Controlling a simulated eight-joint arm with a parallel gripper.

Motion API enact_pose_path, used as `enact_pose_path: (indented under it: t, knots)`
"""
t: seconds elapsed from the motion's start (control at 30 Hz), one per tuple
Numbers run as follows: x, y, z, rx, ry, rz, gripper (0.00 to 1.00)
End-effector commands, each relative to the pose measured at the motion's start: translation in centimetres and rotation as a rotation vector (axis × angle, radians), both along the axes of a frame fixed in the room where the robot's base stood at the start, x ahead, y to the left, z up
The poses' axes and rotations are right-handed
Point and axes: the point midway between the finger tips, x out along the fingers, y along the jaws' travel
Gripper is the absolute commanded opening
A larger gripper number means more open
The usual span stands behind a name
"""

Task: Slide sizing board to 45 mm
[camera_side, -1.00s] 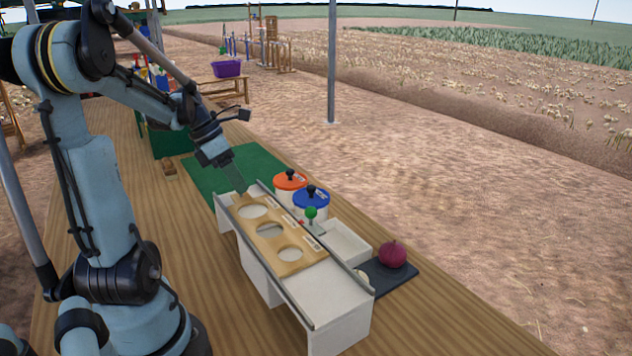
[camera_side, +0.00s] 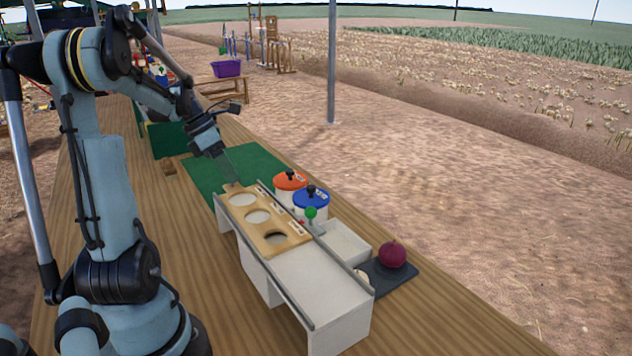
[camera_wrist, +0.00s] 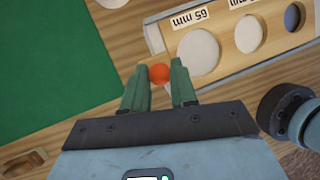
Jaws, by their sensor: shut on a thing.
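The sizing board (camera_side: 266,227) is a pale wooden plank with three round holes, lying between the rails of the white stand (camera_side: 325,283). In the wrist view the board (camera_wrist: 222,45) has a "65 mm" label beside its largest hole; the other labels are cut off. My gripper (camera_side: 231,180) is at the board's far end. In the wrist view its green fingers (camera_wrist: 159,78) are shut around an orange-red ball knob (camera_wrist: 159,74) at that end. The hole nearest the side camera looks partly dark. A green-topped post (camera_side: 310,212) stands beside the right rail.
An orange-lidded pot (camera_side: 289,181) and a blue-lidded pot (camera_side: 311,197) stand right of the stand. A white tray (camera_side: 346,241) and a red onion (camera_side: 392,254) on a dark plate (camera_side: 386,277) are nearer. A green mat (camera_side: 262,160) lies behind the stand.

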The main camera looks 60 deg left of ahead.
Motion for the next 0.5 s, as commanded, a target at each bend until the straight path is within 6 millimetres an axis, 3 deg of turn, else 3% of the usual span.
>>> enact_pose_path:
  t: [0.43, 0.47, 0.5]
  knots:
    - [0.04, 0.97, 0.02, 0.002, -0.003, 0.002, 0.00]
    - [0.04, 0.99, 0.03, 0.003, -0.003, 0.002, 0.29]
    - [0.03, 1.01, 0.02, 0.003, -0.003, 0.003, 0.35]
